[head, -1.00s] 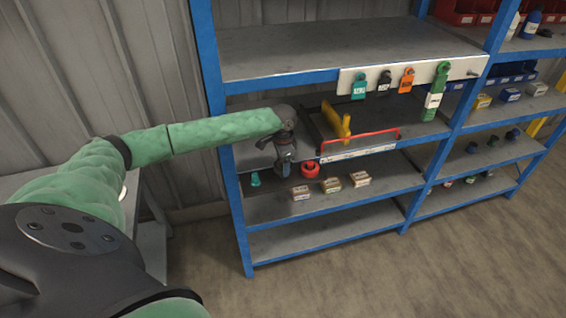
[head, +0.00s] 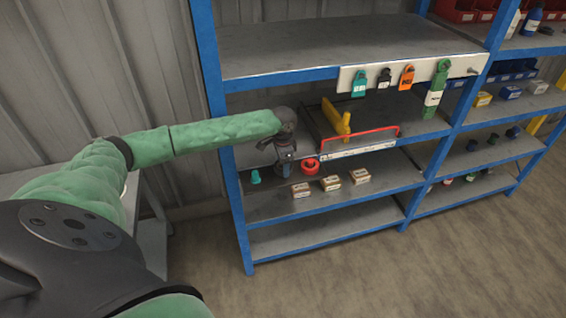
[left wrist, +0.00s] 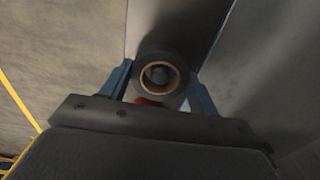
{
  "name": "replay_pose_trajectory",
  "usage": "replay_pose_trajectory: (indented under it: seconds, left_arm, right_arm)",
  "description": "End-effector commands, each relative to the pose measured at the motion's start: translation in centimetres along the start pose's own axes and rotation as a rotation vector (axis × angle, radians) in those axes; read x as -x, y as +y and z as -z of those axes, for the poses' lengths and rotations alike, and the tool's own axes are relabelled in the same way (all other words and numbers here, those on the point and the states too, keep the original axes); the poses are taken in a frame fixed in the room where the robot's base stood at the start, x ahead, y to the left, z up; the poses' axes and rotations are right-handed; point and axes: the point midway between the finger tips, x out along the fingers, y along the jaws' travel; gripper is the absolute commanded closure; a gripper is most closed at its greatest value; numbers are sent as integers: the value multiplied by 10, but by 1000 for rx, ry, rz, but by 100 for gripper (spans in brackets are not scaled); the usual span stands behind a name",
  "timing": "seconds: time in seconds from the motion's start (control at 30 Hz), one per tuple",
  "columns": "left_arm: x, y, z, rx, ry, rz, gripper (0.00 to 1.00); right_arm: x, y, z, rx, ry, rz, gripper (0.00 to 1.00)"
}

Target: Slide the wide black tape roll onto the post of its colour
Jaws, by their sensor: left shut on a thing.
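My left gripper (head: 286,158) is low over the shelf level that carries small stands and boxes. In the left wrist view, the black tape roll (left wrist: 139,73) with its tan core sits between the two blue fingers of the left gripper (left wrist: 160,82), which is shut on it. A dark round shape shows inside the core; I cannot tell whether it is a post tip. In the head view the gripper largely hides the roll and what lies under it. A red ring-shaped thing (head: 310,167) is just right of the gripper, and a small teal piece (head: 255,177) is to its left.
Several small boxes (head: 331,183) stand right of the gripper on the same level. Above are a yellow piece (head: 337,120) and a red-handled frame (head: 362,138). A white rail (head: 420,75) carries hanging coloured items. Blue shelf uprights (head: 228,150) stand left and right.

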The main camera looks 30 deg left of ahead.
Motion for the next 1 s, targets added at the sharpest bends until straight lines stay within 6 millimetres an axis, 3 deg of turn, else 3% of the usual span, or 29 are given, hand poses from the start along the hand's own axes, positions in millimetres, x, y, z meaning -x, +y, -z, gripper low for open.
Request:
replay_pose_trajectory:
  seconds: [0.37, 0.8, 1.0]
  left_arm:
    - [-9, 0, 0, 0, 0, 0, 59]
    - [-13, 0, 0, 0, 0, 0, 59]
    - [-13, 0, 0, 0, 0, 0, 59]
  right_arm:
    - [1, 7, -2, 3, -1, -6, 64]
    - [1, -9, 2, -3, 2, 7, 64]
    - [1, -7, 2, -2, 1, 6, 64]
